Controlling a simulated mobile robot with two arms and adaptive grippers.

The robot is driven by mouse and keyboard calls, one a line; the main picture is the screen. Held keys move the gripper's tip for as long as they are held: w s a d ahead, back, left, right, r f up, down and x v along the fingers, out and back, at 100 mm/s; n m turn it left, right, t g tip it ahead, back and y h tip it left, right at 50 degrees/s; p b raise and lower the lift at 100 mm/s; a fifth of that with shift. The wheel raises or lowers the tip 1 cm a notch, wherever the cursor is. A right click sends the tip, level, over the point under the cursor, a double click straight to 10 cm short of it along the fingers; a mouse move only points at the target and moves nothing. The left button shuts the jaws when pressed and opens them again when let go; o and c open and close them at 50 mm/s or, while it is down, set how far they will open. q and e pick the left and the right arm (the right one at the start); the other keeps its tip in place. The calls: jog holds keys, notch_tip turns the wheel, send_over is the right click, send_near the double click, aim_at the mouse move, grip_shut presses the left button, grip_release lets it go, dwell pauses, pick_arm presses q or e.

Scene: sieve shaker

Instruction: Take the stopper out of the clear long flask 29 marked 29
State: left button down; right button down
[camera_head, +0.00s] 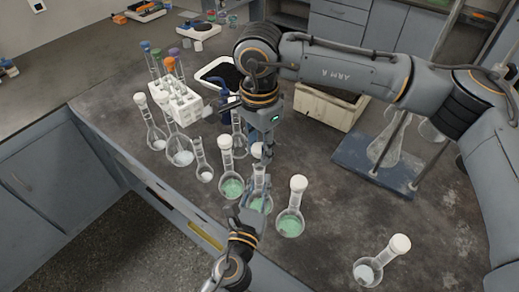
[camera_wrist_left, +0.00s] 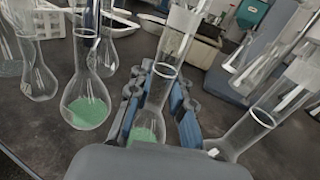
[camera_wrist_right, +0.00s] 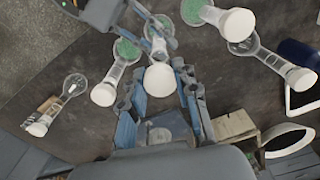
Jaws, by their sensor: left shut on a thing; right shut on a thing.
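A clear long flask (camera_head: 259,203) with green powder in its bulb stands upright between the fingers of my left gripper (camera_head: 257,187). It also shows in the left wrist view (camera_wrist_left: 149,122). My left gripper is shut on its neck. A white stopper (camera_wrist_right: 159,79) lies between the fingertips of my right gripper (camera_wrist_right: 160,74), which is shut on it. In the head view the stopper (camera_head: 257,150) is in line with the top of the neck. I cannot tell whether it is still seated. The number on the flask is not legible.
Stoppered flasks with green powder (camera_head: 232,186) (camera_head: 290,224) stand close on both sides of the held flask. A stoppered flask (camera_head: 368,271) leans at the lower right. A white rack (camera_head: 178,103) stands at the left, a blue stand (camera_head: 378,165) at the right.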

jog(key=shift+r, duration=1.45)
pick_arm(q)
jog(key=c, duration=1.1)
grip_release()
jog(key=v, duration=1.2)
jog(key=shift+a, duration=0.1)
